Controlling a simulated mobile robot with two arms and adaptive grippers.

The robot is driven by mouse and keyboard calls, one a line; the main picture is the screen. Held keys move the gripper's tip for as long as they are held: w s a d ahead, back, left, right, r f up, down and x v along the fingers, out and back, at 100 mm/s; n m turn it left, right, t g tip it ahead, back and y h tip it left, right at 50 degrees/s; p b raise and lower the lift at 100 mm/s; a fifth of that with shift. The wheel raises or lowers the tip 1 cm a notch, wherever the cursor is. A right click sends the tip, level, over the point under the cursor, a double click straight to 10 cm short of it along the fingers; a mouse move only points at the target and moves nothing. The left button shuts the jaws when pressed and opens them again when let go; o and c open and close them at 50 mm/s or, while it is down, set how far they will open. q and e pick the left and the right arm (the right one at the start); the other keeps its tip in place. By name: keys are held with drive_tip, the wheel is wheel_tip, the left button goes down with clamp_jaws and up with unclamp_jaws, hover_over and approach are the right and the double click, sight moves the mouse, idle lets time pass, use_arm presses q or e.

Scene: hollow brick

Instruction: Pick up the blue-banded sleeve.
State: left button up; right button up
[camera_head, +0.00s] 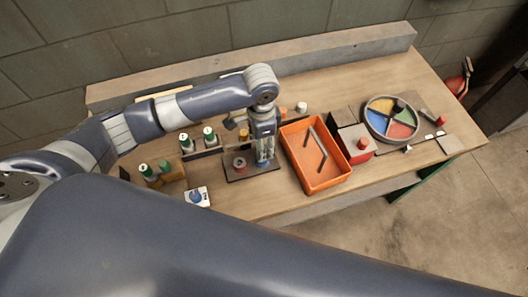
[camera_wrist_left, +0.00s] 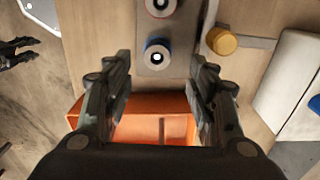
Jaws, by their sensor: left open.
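The blue-banded sleeve (camera_wrist_left: 157,54), with a white centre, stands on a grey plate (camera_wrist_left: 178,62) in the left wrist view. A red-banded sleeve (camera_wrist_left: 160,5) stands on the same plate, cut off by the top edge. It also shows in the head view (camera_head: 240,163). My left gripper (camera_head: 264,156) points down at the plate. In the left wrist view, its open fingers (camera_wrist_left: 160,66) are on either side of the blue-banded sleeve, apart from it. In the head view the gripper hides that sleeve. A dark finger-like part (camera_wrist_left: 16,52), probably my right gripper, shows over the floor.
An orange tray (camera_head: 311,183) with dark rods stands right of the plate. A red-and-white box (camera_head: 352,150) and a colour-segmented round tray (camera_head: 392,119) lie farther right. Green-capped bottles (camera_head: 187,142) stand to the left. A yellow-orange round cap (camera_wrist_left: 222,41) is close to the gripper.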

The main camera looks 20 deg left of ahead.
use_arm(q)
drive_tip(key=shift+s+d+f, duration=0.1)
drive_tip(key=shift+s+f, duration=0.1)
drive_tip(key=shift+f, duration=0.4)
drive_tip(key=shift+s+f, duration=0.15)
drive_tip(key=shift+f, duration=0.4)
wheel_tip(320, 180, down, 5)
drive_tip(key=shift+w+f+p, duration=0.15)
drive_tip(key=shift+p, duration=0.55)
drive_tip(key=shift+c, duration=0.2)
drive_tip(key=c, duration=1.2)
use_arm(e)
drive_tip(key=shift+s+a+r, duration=0.1)
drive_tip(key=shift+s+r, duration=0.65)
drive_tip(key=shift+s, duration=0.15)
